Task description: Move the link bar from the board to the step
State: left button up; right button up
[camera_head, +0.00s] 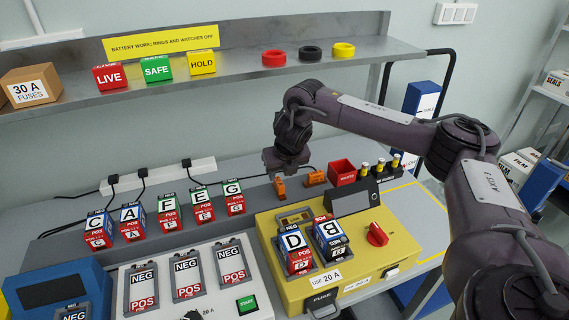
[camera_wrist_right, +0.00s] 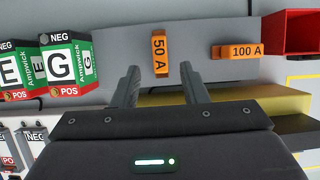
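No part is clearly marked as a link bar. Two orange bar-like pieces lie on the grey raised strip at the back of the bench. One is marked 50 A (camera_wrist_right: 159,52) and also shows in the head view (camera_head: 279,188); the other is marked 100 A (camera_wrist_right: 237,51), to its right (camera_head: 315,178). My right gripper (camera_head: 285,170) is above the 50 A piece, pointing down. In the wrist view its fingers (camera_wrist_right: 160,70) are apart, with the 50 A piece ahead between their lines and nothing held. My left gripper is out of view.
A yellow tester (camera_head: 375,265) holding batteries D and B stands in front. Several batteries (camera_head: 168,212) stand left on the strip. A red bin (camera_head: 342,172) and a black holder (camera_head: 385,171) are to the right. A shelf (camera_head: 225,73) spans the back.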

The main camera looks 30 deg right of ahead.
jog(key=v, duration=0.6)
jog(key=shift+s+r, duration=0.25)
jog(key=shift+r, duration=0.1)
jog(key=shift+a+f, duration=0.1)
